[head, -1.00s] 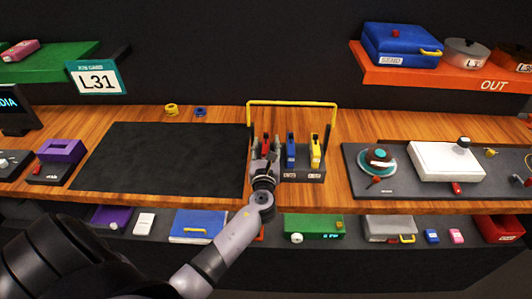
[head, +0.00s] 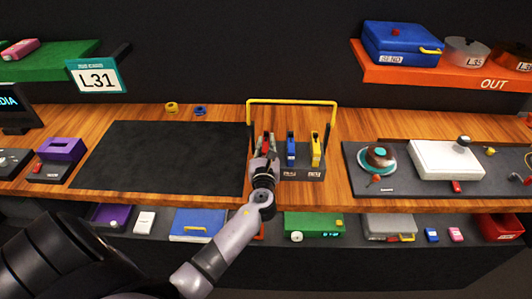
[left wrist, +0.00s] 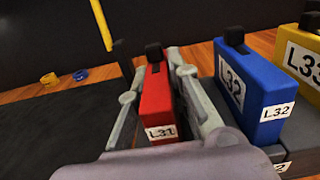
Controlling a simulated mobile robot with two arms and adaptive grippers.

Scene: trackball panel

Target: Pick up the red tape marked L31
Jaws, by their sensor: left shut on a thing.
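The red tape marked L31 (left wrist: 157,100) stands upright between the two fingers of my left gripper (left wrist: 165,85) in the left wrist view. The fingers are shut on its sides. In the head view my left gripper (head: 265,152) is at the left end of the dark rack (head: 303,173), and only the top of the red tape (head: 267,138) shows above it. The blue tape marked L32 (left wrist: 247,88) stands just to the right. The yellow tape (head: 316,148) is beyond the blue one. My right gripper is not in view.
A yellow bar frame (head: 291,102) rises behind the rack. A black mat (head: 160,157) lies clear to the left. A dark tray with a white box (head: 447,160) is to the right. An L31 card (head: 97,77) stands at the back left.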

